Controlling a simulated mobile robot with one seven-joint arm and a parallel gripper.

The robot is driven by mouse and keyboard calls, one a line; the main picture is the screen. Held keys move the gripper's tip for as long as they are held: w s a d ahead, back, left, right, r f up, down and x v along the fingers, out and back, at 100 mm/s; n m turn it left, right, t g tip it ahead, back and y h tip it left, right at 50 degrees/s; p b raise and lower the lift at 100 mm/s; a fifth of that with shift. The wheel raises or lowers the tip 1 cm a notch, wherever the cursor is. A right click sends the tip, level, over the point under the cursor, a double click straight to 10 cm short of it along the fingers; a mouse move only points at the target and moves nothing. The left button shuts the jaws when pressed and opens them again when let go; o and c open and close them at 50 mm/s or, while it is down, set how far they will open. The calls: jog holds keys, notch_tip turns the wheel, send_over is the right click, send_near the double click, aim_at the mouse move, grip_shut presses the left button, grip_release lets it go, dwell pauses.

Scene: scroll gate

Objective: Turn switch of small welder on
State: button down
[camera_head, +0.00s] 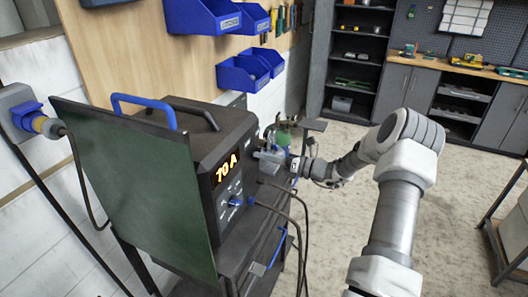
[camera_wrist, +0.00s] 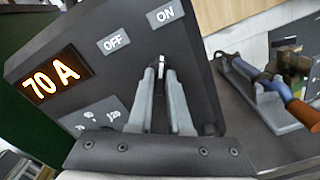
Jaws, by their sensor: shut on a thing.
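The small welder (camera_head: 190,110) is a dark box with a lit "70 A" display, standing on a dark cart. In the wrist view its front panel (camera_wrist: 190,45) shows the display at left and OFF and ON labels above my gripper. My gripper (camera_wrist: 161,75) is shut on the small pale switch (camera_wrist: 161,66), whose tip shows between the fingertips, just below the ON label. The fingers hide most of the switch, so its exact angle cannot be told. In the head view my gripper (camera_head: 268,158) is at the far part of the welder's front, and the switch is hidden.
A dark green panel (camera_head: 130,190) stands at the left of the welder. Cables (camera_head: 295,225) hang in front of the cart. A clamp-like tool with an orange-brown handle (camera_wrist: 300,110) lies at right in the wrist view.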

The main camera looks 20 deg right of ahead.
jog(key=shift+m+p, duration=0.4)
jog(key=shift+m, duration=0.4)
jog(key=c, duration=0.8)
grip_release()
jog(key=shift+c, duration=0.2)
jog(key=shift+s+d, duration=0.1)
jog(key=b+v, duration=0.3)
jog(key=v, duration=1.4)
jog(key=shift+s+r, duration=0.1)
